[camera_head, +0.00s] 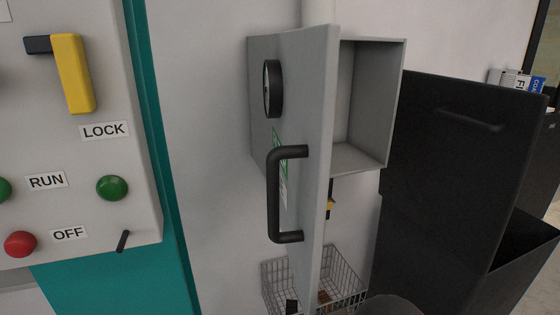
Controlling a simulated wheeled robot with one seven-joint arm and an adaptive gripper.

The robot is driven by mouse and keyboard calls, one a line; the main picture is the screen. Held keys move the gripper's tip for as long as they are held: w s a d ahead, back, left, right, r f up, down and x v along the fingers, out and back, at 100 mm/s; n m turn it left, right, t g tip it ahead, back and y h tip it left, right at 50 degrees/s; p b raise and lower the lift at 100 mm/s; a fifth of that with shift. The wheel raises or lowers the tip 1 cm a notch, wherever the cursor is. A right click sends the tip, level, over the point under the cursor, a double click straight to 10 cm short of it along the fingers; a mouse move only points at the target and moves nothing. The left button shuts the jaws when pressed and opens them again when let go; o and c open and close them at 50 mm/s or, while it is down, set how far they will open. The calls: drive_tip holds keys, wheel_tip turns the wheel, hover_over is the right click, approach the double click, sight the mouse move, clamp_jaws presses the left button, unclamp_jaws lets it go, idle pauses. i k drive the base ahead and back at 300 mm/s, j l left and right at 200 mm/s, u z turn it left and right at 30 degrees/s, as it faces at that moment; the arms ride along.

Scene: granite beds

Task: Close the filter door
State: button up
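A grey door (318,120) stands swung well open, jutting out toward me from a grey wall box (395,95). No filter label is readable on it. Its outer face points left and carries a black bar handle (274,195) and a round black dial or knob (273,89). A green and white sticker is partly hidden behind the handle. The box's interior shows to the right of the door and looks empty in the visible part. My gripper is not in view, and nothing is seen touching the handle.
A wire basket (345,272) is below the door, partly hidden by it. A large black cabinet (440,150) with a bar handle stands close on the right. A control panel (75,200) with a yellow lever (75,75) is on the left. Bare wall lies between panel and door.

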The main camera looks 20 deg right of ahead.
sight(299, 79)
drive_tip(key=k+j, duration=0.15)
drive_tip(key=k, duration=0.3)
drive_tip(key=k+j, duration=0.15)
drive_tip(key=k, duration=0.3)
